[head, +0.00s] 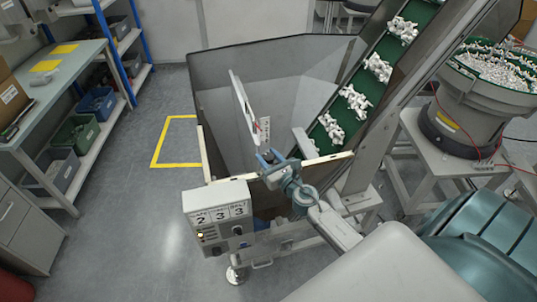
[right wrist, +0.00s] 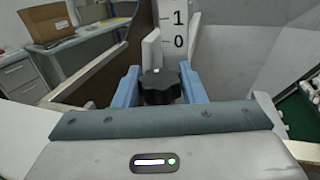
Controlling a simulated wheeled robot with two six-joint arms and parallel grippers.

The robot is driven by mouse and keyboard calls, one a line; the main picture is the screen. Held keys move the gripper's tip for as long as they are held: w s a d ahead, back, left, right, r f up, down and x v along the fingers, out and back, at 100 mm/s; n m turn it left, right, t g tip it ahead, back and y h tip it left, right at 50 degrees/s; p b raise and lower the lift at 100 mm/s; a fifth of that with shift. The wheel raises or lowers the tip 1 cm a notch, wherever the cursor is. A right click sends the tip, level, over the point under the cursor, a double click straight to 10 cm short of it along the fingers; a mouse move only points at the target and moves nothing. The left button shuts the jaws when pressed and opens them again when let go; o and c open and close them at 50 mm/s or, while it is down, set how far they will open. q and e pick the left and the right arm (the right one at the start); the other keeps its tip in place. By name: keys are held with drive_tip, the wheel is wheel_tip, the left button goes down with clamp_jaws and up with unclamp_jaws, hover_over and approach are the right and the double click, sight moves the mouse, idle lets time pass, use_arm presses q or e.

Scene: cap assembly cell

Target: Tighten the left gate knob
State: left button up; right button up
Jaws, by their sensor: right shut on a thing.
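My right gripper (head: 272,162) reaches the front rim of the grey hopper (head: 215,75). In the right wrist view its blue fingers (right wrist: 160,76) are shut on a black lobed knob (right wrist: 160,90), one finger on each side. In the head view the gripper hides the knob. Behind the knob stands a white scale strip (right wrist: 180,22) marked 1 and 0. It also shows in the head view (head: 265,130), beside a tall white plate (head: 240,98). I cannot make out a second knob. My left gripper is not in view.
A control box (head: 218,212) showing 2, 3 and 3 hangs on the hopper's front, left of my right gripper. A green conveyor (head: 375,68) carrying white caps rises to the right. A bowl feeder (head: 475,100) stands further right. The floor at left is open.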

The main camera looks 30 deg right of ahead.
drive_tip(key=shift+h, duration=0.3)
drive_tip(key=o, duration=0.7)
drive_tip(key=s+b, duration=0.3)
drive_tip(key=s, duration=0.7)
drive_tip(key=shift+s+a, duration=0.25)
drive_tip(key=shift+s, duration=0.15)
